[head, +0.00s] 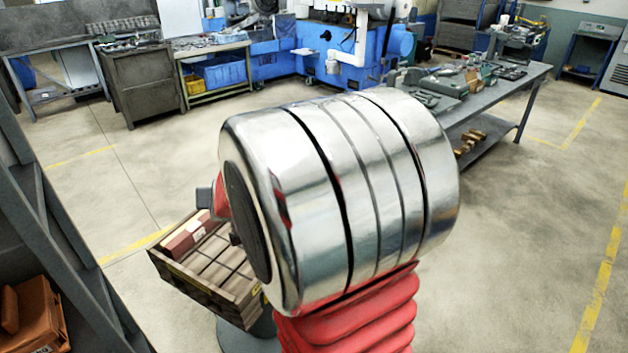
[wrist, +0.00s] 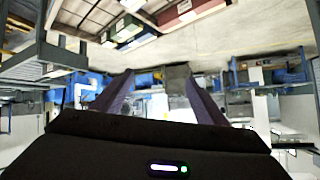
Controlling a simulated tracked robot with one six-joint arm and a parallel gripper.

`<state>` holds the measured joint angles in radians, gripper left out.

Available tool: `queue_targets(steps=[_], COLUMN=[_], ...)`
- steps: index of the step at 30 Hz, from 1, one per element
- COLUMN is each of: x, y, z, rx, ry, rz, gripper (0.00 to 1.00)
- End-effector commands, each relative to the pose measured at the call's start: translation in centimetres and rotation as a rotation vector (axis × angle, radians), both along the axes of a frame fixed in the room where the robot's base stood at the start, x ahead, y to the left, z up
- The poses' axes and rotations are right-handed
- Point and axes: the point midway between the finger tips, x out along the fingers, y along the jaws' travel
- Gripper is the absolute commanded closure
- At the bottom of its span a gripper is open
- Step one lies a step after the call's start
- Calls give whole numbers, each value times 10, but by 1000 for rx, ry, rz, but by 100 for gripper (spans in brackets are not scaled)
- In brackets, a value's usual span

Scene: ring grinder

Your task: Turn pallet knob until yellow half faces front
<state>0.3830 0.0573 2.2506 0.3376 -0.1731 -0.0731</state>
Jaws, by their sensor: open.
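A wooden pallet box (head: 207,302) with a grid of compartments stands at the lower left in the head view, partly behind my arm. A brownish-red block (head: 187,233) lies in its far left part. A small yellow patch (head: 257,302) shows at its right corner beside my arm; I cannot tell whether it belongs to the knob. No knob is clearly visible. In the wrist view, my gripper (wrist: 162,84) is open, its two dark fingers apart with nothing between them. The box's wooden edge (wrist: 136,42) shows at the top, beyond the fingertips, with green and dark red blocks.
A grey shelf rack (head: 62,215) with an orange-brown bin (head: 38,315) stands close on the left. A workbench (head: 490,98) with tools is at the back right. Blue machinery (head: 290,68) and a cabinet (head: 150,85) line the back. The floor at right is clear.

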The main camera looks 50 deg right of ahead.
Motion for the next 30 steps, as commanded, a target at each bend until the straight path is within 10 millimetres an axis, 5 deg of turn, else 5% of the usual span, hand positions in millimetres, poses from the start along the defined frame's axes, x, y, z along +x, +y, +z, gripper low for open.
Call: queue_targets(steps=[7, 14, 23, 30], x=[8, -7, -56, -116], y=[-87, -167, -259, -316], z=[-36, -73, -126, -171], rx=[-53, -128, -259, -390], ry=[-74, -127, -169, -173], rz=[-181, -354, -577, -748], gripper=[33, 33, 33, 33])
